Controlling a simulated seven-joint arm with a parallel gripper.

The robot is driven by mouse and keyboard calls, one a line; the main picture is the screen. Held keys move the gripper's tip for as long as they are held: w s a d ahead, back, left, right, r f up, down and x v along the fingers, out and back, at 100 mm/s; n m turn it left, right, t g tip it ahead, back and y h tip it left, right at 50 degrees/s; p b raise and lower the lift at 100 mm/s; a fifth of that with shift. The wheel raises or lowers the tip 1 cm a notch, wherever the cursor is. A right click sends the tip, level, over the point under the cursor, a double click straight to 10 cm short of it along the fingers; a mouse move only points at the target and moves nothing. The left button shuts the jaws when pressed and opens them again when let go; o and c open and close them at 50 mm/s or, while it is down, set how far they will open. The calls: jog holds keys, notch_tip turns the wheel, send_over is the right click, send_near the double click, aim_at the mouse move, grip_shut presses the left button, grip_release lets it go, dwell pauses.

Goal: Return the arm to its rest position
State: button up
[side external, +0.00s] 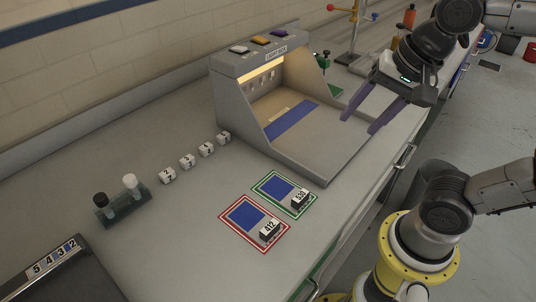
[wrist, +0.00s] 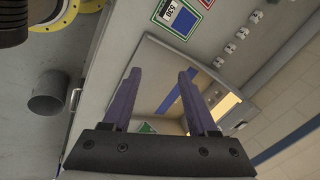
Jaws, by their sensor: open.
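My gripper (side external: 357,115) is in the air above the right front side of the light box (side external: 231,65). Its two purple fingers are apart with nothing between them. In the wrist view the gripper (wrist: 160,82) also shows open and empty, with the light box (wrist: 152,62) beyond the fingers. My arm reaches in from the upper right in the side view. A blue strip (side external: 292,122) lies inside the lit box.
A green-bordered card (side external: 262,187) and a red-bordered card (side external: 229,218), each with a blue patch and number block, lie on the bench. Several white numbered cubes (side external: 187,161), a two-bottle rack (side external: 122,206) and a dark panel (side external: 60,280) stand left. A clamp stand (side external: 355,35) is behind.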

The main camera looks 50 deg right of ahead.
jog(key=s+f+n, duration=0.1)
jog(key=n, duration=0.3)
jog(key=d+f+n, duration=0.1)
jog(key=n, duration=0.3)
jog(key=s+f+n+t, duration=0.1)
jog(key=n, duration=0.3)
jog(key=shift+s+d+f+n, duration=0.15)
jog(key=shift+s+d+n, duration=0.1)
jog(key=shift+s+n, duration=0.15)
